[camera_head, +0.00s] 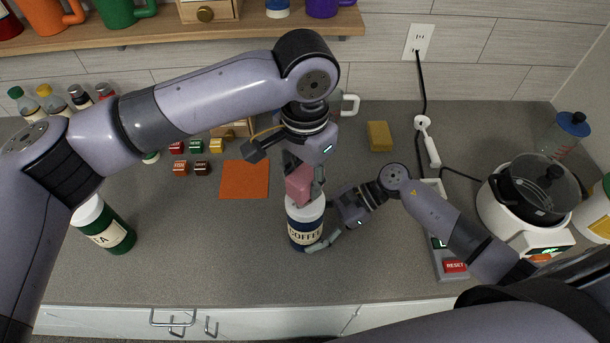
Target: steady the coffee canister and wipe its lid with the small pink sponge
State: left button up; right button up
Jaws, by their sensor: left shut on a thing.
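The coffee canister (305,236), dark blue with a cream COFFEE label and a white lid (305,211), stands upright on the grey counter near the middle. My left gripper (301,180) is above it, shut on the small pink sponge (299,186). The sponge is right at the lid's top and appears to touch it. My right gripper (330,226) is at the canister's right side. One of its fingers lies across the canister's lower front; the other is hidden, so its grip is unclear.
An orange cloth (244,180) and several small blocks (196,146) lie to the left. A pot on a white cooker (528,190) and a device with a RESET button (455,266) are at right.

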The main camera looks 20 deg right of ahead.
aim_at(305, 198)
pick_arm(q)
jog(key=r, duration=0.1)
jog(key=s+r, duration=0.1)
jog(key=r, duration=0.1)
jog(key=s+r, duration=0.1)
jog(key=shift+a+r, duration=0.35)
jog(key=shift+r, duration=0.05)
jog(key=shift+w+f, duration=0.15)
jog(key=shift+f, duration=3.9)
grip_shut()
jog(key=shift+w+d, duration=0.3)
jog(key=shift+w, duration=0.55)
jog(key=shift+w+d, duration=0.3)
jog(key=shift+w, duration=0.55)
jog(key=shift+s+a, duration=0.3)
jog(key=shift+s, duration=0.55)
jog(key=shift+s+a, duration=0.25)
jog(key=shift+s, duration=0.55)
jog(key=shift+s+r, duration=0.15)
jog(key=shift+s, duration=0.05)
jog(key=shift+r, duration=4)
